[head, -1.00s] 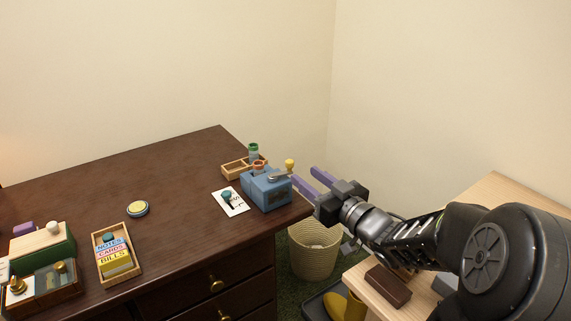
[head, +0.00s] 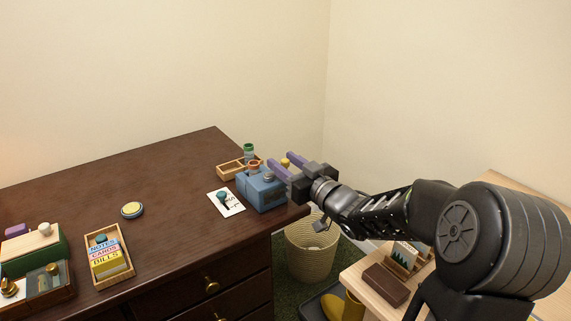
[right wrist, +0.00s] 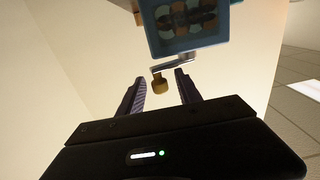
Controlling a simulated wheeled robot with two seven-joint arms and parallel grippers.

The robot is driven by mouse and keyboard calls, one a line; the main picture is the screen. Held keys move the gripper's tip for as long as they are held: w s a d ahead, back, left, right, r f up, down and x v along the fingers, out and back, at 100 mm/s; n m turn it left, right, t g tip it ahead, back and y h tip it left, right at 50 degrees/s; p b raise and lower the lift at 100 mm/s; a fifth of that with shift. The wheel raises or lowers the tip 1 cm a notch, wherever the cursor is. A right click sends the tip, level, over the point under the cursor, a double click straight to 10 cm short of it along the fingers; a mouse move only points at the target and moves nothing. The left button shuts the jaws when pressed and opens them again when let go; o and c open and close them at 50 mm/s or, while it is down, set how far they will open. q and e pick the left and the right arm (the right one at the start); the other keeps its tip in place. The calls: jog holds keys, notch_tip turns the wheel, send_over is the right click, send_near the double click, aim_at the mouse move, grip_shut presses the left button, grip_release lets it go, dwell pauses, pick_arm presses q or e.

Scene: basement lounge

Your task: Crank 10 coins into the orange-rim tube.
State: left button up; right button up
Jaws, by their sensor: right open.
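The blue coin machine (head: 257,192) stands near the desk's right end; its underside or front shows in the right wrist view (right wrist: 187,28). The orange-rim tube (head: 254,167) stands at its top. My right gripper (head: 279,157) is open, with purple fingers on either side of the knob. In the right wrist view the knob (right wrist: 160,85) hangs between the fingers, with visible gaps. Coins inside the machine are unclear. My left gripper is out of view.
A wooden tray (head: 229,170) with a green-rim tube (head: 248,150) stands behind the machine. A white card (head: 232,207) lies in front-left. A wicker bin (head: 311,255) stands below the desk's right edge. The desk's middle is mostly clear.

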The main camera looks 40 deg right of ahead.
jog(key=shift+c, duration=0.3)
grip_shut()
jog(key=n+y+p, duration=0.1)
jog(key=p, duration=0.1)
jog(key=w+n+y+p, duration=0.1)
jog(key=y+p, duration=0.1)
jog(key=p, duration=0.1)
jog(key=shift+d+r, duration=0.15)
jog(key=shift+r, duration=0.2)
jog(key=shift+f+n+g+y, duration=0.15)
jog(key=shift+n+g+y, duration=0.2)
jog(key=shift+y, duration=0.35)
jog(key=shift+f, duration=0.15)
jog(key=shift+o, duration=0.3)
grip_release()
